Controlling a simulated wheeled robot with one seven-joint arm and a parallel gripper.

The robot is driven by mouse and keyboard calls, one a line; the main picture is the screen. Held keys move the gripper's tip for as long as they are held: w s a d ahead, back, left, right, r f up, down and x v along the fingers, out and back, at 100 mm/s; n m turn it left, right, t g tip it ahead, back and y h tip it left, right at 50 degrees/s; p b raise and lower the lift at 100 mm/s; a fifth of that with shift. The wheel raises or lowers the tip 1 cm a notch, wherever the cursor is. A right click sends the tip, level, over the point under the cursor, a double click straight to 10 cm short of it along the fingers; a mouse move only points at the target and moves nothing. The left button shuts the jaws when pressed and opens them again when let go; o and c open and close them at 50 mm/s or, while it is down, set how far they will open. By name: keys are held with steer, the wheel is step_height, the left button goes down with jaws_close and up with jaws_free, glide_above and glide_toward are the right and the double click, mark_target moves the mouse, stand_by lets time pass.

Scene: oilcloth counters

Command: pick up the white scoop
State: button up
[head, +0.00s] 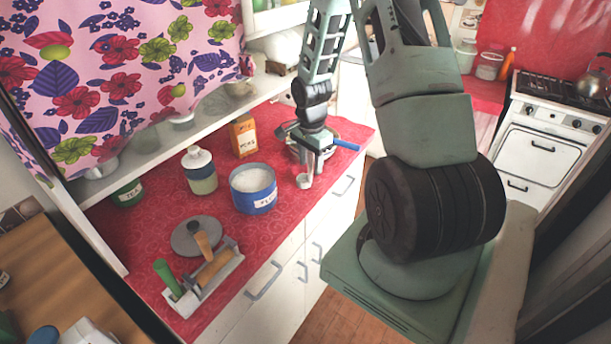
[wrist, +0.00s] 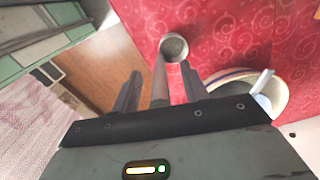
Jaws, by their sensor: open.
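The white scoop (wrist: 173,48) lies near the counter's edge, its round cup beyond my fingertips in the wrist view. Its handle (wrist: 160,82) runs back between my two fingers. My gripper (wrist: 160,73) is open, with a finger on either side of the handle and gaps showing. In the head view my gripper (head: 314,165) points down over the right end of the red counter, with the pale scoop cup (head: 304,181) just below it. The handle is mostly hidden there by my fingers.
A round, pale-rimmed dish (wrist: 240,76) sits close to my right finger in the wrist view. A blue canister (head: 254,196), an orange box (head: 242,136) and a lidded jar (head: 200,175) stand left of my gripper. The counter's front edge is close by.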

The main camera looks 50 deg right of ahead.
steer(key=shift+f, duration=0.2)
jaws_close()
steer(key=shift+r, duration=0.1)
step_height(320, 180, up, 10)
steer(key=b, duration=0.2)
steer(key=shift+b, duration=0.35)
